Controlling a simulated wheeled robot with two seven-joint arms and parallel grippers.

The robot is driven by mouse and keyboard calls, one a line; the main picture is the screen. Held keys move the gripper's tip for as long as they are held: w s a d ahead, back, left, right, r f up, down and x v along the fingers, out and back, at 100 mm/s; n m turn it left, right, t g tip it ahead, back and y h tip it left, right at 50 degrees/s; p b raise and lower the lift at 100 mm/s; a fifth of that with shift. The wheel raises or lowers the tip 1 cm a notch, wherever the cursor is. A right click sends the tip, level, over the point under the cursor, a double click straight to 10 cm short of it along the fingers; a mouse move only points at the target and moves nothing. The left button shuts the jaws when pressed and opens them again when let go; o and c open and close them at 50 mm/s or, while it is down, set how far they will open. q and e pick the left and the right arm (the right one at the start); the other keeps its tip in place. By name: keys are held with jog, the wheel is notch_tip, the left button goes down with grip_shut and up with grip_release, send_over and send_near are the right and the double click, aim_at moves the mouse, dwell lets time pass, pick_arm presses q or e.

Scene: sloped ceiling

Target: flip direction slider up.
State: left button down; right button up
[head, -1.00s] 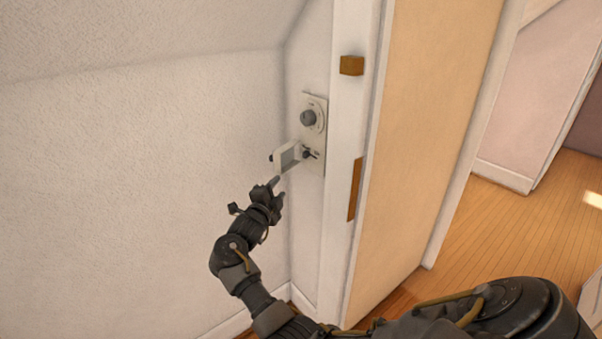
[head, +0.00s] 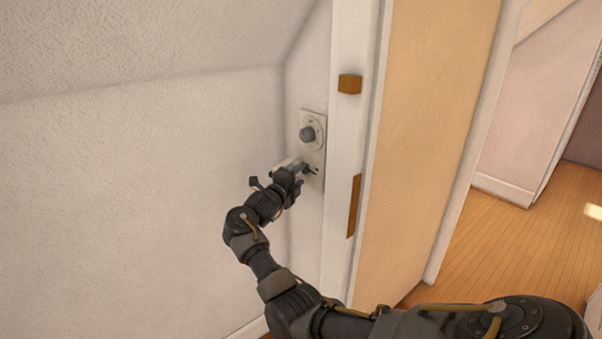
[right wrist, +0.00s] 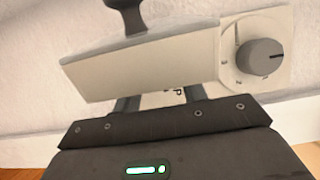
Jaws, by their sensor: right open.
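A pale control panel (head: 319,155) is mounted on the narrow wall beside the door frame. Its upper part carries a round grey dial knob (head: 307,134), which also shows in the right wrist view (right wrist: 262,60). A pale flap (right wrist: 140,68) with a dark knob (right wrist: 125,15) sticks out from the lower part. My right gripper (head: 299,172) is at the lower part of the panel, below the dial. Its fingers are apart, with their tips hidden behind the flap in the right wrist view. The direction slider is mostly hidden by the gripper and flap. My left gripper is not in view.
A white door frame (head: 345,150) with brass-coloured plates (head: 350,84) stands just right of the panel. A tan door panel (head: 425,130) is beyond it. The textured wall (head: 130,190) on the left is bare, under a sloped ceiling.

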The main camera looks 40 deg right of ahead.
aim_at(305, 170)
jog(key=shift+x, duration=0.85)
jog(key=shift+w+d, duration=0.15)
jog(key=shift+d, duration=0.1)
jog(key=shift+c, duration=0.9)
jog(key=c, duration=0.7)
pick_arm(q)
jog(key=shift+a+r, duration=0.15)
pick_arm(e)
grip_shut()
